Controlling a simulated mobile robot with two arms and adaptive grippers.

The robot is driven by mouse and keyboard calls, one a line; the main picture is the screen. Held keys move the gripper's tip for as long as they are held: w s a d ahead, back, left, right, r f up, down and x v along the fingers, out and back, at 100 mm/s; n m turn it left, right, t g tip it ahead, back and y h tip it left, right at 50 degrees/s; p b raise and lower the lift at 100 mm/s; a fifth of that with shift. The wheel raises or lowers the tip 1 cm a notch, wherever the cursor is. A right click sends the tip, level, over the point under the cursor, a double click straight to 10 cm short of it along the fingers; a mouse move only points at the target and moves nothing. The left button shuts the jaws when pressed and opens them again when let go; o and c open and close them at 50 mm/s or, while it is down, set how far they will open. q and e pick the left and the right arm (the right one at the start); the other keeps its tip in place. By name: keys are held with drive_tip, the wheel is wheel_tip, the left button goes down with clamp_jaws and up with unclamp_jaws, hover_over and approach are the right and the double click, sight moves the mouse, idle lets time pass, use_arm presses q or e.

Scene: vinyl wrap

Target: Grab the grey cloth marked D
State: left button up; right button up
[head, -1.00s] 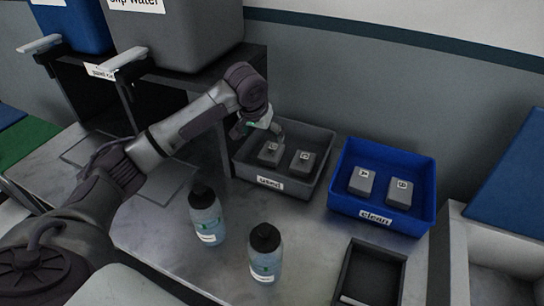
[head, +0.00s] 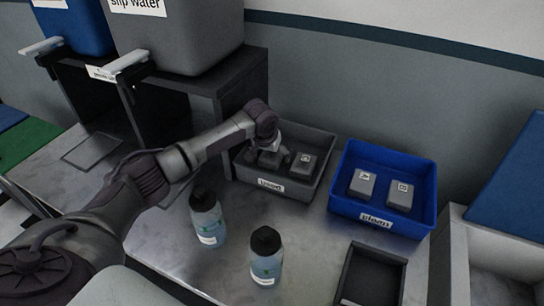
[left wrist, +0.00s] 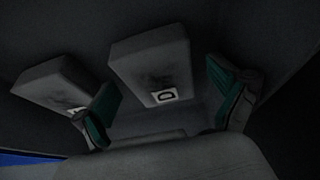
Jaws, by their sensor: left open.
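The grey cloth marked D (left wrist: 152,68) is a block-like folded piece with a white label. In the left wrist view it lies between the two green-padded fingers of my left gripper (left wrist: 165,106), with a gap showing on both sides. In the head view my left gripper (head: 271,153) is open, down at the left part of the grey bin labelled used (head: 271,187), and covers much of that cloth. A second grey cloth (head: 303,163) lies to its right in the same bin; in the left wrist view it is at the left (left wrist: 52,85), partly behind a finger. My right gripper is not seen.
A blue bin labelled clean (head: 374,218) with two grey cloths stands right of the grey bin. Two bottles (head: 207,218) (head: 265,258) stand in front. A dark tray (head: 372,275) is at the front right. A dark shelf (head: 225,80) stands close behind left.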

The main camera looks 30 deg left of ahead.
use_arm(q)
drive_tip(key=c, duration=1.1)
drive_tip(key=shift+r, duration=0.15)
